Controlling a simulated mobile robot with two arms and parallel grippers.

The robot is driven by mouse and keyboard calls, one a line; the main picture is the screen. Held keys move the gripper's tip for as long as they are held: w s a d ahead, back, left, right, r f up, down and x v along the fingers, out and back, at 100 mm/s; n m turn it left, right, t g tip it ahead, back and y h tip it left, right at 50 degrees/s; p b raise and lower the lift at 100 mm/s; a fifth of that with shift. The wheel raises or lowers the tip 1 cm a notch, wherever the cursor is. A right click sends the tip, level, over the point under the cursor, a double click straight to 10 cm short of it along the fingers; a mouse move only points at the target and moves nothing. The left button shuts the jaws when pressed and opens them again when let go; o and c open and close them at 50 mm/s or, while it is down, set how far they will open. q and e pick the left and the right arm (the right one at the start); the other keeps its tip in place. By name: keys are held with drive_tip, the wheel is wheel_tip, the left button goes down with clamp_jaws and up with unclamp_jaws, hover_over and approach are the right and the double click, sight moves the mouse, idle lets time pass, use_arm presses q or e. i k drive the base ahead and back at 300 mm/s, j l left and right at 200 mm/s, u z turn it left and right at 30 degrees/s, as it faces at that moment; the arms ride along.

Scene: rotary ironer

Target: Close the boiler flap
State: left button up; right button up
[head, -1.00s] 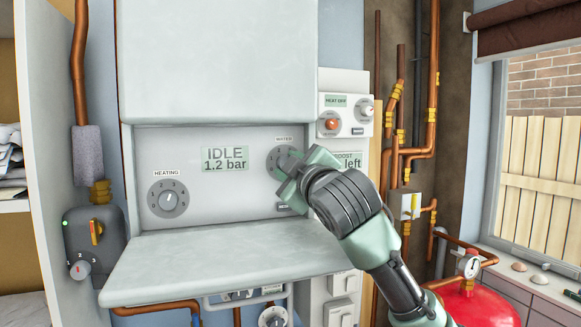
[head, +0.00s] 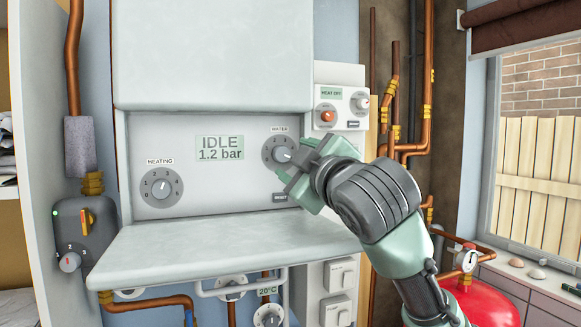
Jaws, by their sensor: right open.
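The boiler flap (head: 225,250) is a pale panel hinged at the bottom of the boiler (head: 215,55). It stands folded down and open, jutting toward me below the control panel (head: 230,185). The panel shows a display (head: 220,148) reading IDLE 1.2 bar, a heating dial (head: 161,187) at left and a water dial (head: 280,154) at right. My right gripper (head: 292,172) is open in front of the panel's right side, beside the water dial and above the flap. It holds nothing, and I cannot tell whether it touches the dial. My left gripper is not in view.
A thermostat box (head: 341,108) is right of the boiler, with copper pipes (head: 428,90) beyond. A grey valve box (head: 88,232) stands at left. Pipes and a dial (head: 269,316) sit below the flap. A red tank (head: 480,300) is at lower right.

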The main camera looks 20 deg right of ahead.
sight(146, 255)
drive_tip(key=k, duration=1.5)
